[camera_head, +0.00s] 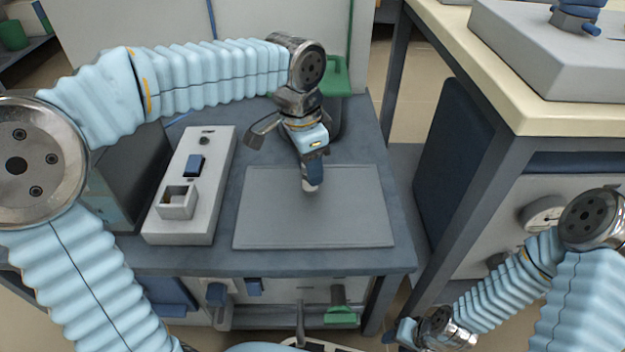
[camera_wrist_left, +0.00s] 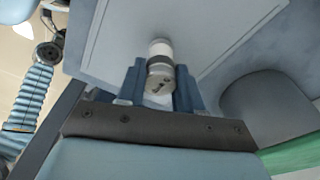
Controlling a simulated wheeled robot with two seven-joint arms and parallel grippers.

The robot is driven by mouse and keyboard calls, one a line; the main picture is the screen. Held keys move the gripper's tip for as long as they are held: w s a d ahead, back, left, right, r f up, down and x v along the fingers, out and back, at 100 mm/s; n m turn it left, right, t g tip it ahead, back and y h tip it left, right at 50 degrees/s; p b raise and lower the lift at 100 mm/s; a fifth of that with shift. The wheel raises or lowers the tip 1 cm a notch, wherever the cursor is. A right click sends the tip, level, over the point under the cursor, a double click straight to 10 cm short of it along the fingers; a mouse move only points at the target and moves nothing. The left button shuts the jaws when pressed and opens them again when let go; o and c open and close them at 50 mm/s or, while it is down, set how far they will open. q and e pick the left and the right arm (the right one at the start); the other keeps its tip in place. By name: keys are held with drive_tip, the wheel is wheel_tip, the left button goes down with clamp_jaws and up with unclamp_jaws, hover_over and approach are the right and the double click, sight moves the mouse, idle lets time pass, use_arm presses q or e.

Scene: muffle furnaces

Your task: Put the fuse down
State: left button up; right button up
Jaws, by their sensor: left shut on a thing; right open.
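The fuse (camera_wrist_left: 160,62) is a small white cylinder with metal bands, seen in the left wrist view between the blue fingers of my left gripper (camera_wrist_left: 158,85). In the head view the pale lower end of the fuse (camera_head: 310,186) shows below my left gripper (camera_head: 313,172), over the upper middle of a flat grey mat (camera_head: 330,222). The gripper is shut on the fuse and points down. I cannot tell whether the fuse touches the mat. My right gripper (camera_head: 405,333) is low at the right, away from the mat, with its fingers barely visible.
A light grey box (camera_head: 208,158) with a blue switch and a square open socket (camera_head: 177,202) stands left of the mat. A dark bench (camera_head: 295,262) carries both. A green-handled thing (camera_head: 336,78) stands behind the gripper. A taller bench (camera_head: 565,118) is at the right. Most of the mat is clear.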

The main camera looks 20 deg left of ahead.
use_arm(q)
drive_tip(key=shift+w+f, duration=0.35)
drive_tip(key=shift+f, duration=0.1)
drive_tip(key=shift+w+d+f+b, duration=0.15)
drive_tip(key=shift+f+b, duration=0.15)
drive_tip(key=shift+f, duration=0.6)
drive_tip(key=shift+w+a+f+b, duration=0.1)
drive_tip(key=shift+f+b, duration=0.2)
drive_tip(key=shift+f, duration=0.55)
drive_tip(key=shift+f, duration=0.15)
drive_tip(key=o, duration=1.1)
drive_tip(key=shift+c, duration=0.2)
drive_tip(key=r+p, duration=0.1)
drive_tip(key=r, duration=0.2)
drive_tip(key=r+p, duration=0.1)
drive_tip(key=r, duration=0.3)
drive_tip(key=a+r+p, duration=0.1)
drive_tip(key=r, duration=0.3)
drive_tip(key=shift+s, duration=0.35)
drive_tip(key=shift+s+r+p, duration=0.1)
drive_tip(key=shift+r+p, duration=0.2)
drive_tip(key=shift+r, duration=0.3)
